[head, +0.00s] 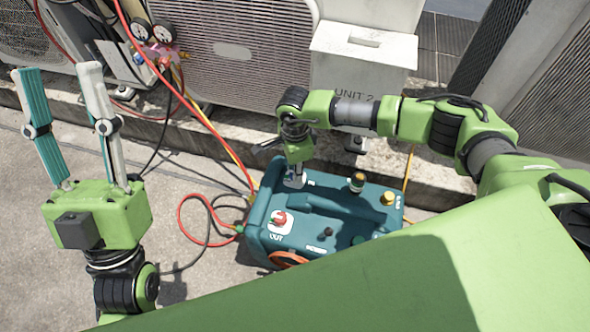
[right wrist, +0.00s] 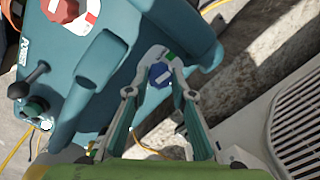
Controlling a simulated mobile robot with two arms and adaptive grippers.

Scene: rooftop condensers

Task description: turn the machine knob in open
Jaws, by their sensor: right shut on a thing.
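The teal machine (head: 333,212) sits on the concrete, with a red knob (head: 280,218) marked OUT on its top. In the right wrist view, a blue knob (right wrist: 160,76) with a white bar sits on a white plate with green and red marks; I take it as the IN knob. My right gripper (right wrist: 160,70) is shut on this blue knob, one finger on each side. In the head view my right gripper (head: 295,180) reaches down to the machine's far left corner and hides the knob. My left gripper (head: 58,70) is open, empty and raised at the left.
Red and yellow hoses (head: 212,128) run from the gauges (head: 152,32) to the machine's left side. The concrete between my left gripper and the machine holds loose hoses.

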